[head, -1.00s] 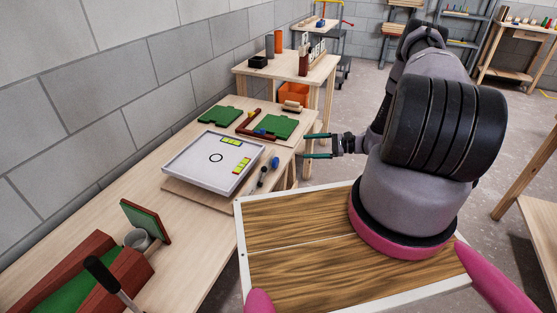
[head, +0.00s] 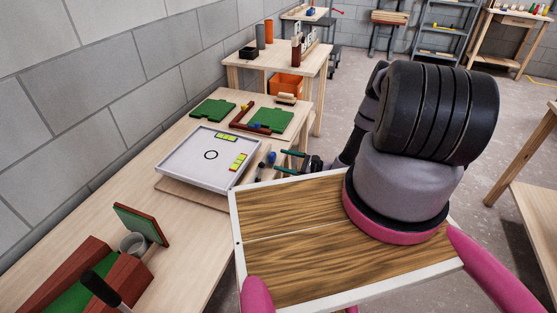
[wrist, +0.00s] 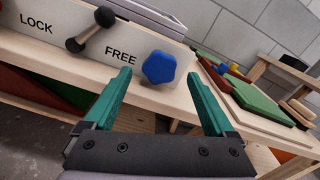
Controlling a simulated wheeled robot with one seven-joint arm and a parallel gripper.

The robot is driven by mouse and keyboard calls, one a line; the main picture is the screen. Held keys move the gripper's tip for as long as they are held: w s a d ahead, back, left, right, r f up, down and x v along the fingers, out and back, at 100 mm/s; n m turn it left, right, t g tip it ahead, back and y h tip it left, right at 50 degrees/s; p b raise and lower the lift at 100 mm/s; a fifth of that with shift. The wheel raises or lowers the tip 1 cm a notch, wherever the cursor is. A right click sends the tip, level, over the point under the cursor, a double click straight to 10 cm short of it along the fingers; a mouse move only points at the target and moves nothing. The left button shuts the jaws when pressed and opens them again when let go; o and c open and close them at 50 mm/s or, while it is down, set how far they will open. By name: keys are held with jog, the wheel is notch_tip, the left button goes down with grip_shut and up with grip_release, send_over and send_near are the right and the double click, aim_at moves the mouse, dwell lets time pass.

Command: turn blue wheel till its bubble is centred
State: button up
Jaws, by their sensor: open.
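The blue wheel (wrist: 158,67), a lobed knob, sits on a pale front panel right of the word FREE in the wrist view. In the head view the blue wheel (head: 272,157) shows at the right side of the white tray (head: 184,178). Two yellow-green vials, one at the back (head: 227,138) and one at the right (head: 238,161), lie in the tray; their bubbles are too small to tell. My gripper (wrist: 160,76) is open, its teal fingers either side of the wheel in the picture, with no visible contact. It also shows in the head view (head: 279,162).
A black lever (wrist: 91,30) stands between LOCK and FREE, left of the wheel. Green boards (head: 212,109) and a dark red angled piece (head: 240,118) lie behind the tray. A grey cup (head: 133,244) and a tilted green panel (head: 141,223) stand nearer on the bench.

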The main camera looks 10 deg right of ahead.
jog(key=shift+x, duration=1.2)
jog(key=c, duration=1.4)
jog(key=shift+o, duration=0.2)
jog(key=m, duration=0.6)
jog(key=shift+m, duration=0.4)
jog(key=m, duration=0.6)
jog(key=shift+d+m, duration=0.1)
jog(key=shift+m, duration=0.3)
